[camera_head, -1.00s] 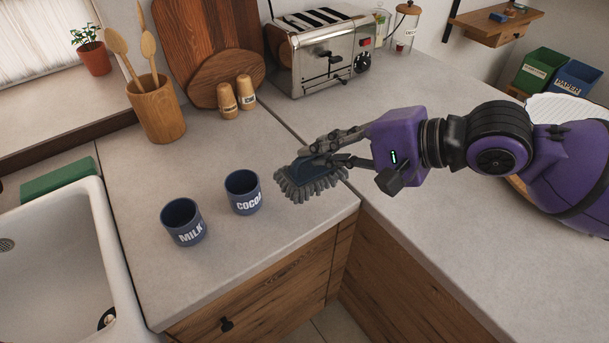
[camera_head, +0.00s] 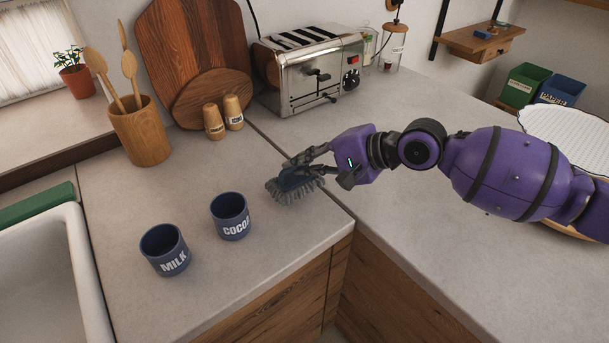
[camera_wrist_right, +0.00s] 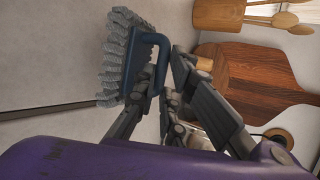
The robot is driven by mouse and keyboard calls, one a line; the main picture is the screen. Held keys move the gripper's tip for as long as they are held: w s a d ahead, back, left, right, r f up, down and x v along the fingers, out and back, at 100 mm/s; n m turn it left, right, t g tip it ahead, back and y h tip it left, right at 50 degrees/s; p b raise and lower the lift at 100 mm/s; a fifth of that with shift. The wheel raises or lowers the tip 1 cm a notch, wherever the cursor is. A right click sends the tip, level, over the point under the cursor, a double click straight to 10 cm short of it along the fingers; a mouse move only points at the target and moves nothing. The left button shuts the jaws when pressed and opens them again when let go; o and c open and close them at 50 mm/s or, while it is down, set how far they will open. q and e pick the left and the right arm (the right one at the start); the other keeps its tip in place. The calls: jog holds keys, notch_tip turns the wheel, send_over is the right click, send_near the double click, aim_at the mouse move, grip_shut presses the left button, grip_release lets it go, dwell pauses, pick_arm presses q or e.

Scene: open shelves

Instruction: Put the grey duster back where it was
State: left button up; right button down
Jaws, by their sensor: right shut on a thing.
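The grey duster (camera_head: 292,190) has shaggy grey bristles and a dark blue back and handle. My right gripper (camera_head: 305,170) is shut on it, bristles facing down, over the counter to the right of the cocoa cup. In the right wrist view, the duster (camera_wrist_right: 118,62) shows its blue loop handle by the fingers of my right gripper (camera_wrist_right: 172,85). Whether the bristles touch the counter I cannot tell. My left gripper is not in view.
Blue cups marked COCOA (camera_head: 231,216) and MILK (camera_head: 165,250) stand left of the duster. Behind are two wooden shakers (camera_head: 222,118), a toaster (camera_head: 310,72) and a utensil pot (camera_head: 140,132). The sink (camera_head: 45,260) is at left. The right counter (camera_head: 420,215) has free room.

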aim_at(304, 176)
jog(key=shift+w+f, duration=0.2)
jog(key=shift+f, duration=1.6)
jog(key=shift+f, duration=0.1)
jog(key=c, duration=1.8)
grip_release()
jog(key=v, duration=1.2)
jog(key=shift+s+b, duration=0.1)
jog(key=shift+b, duration=0.3)
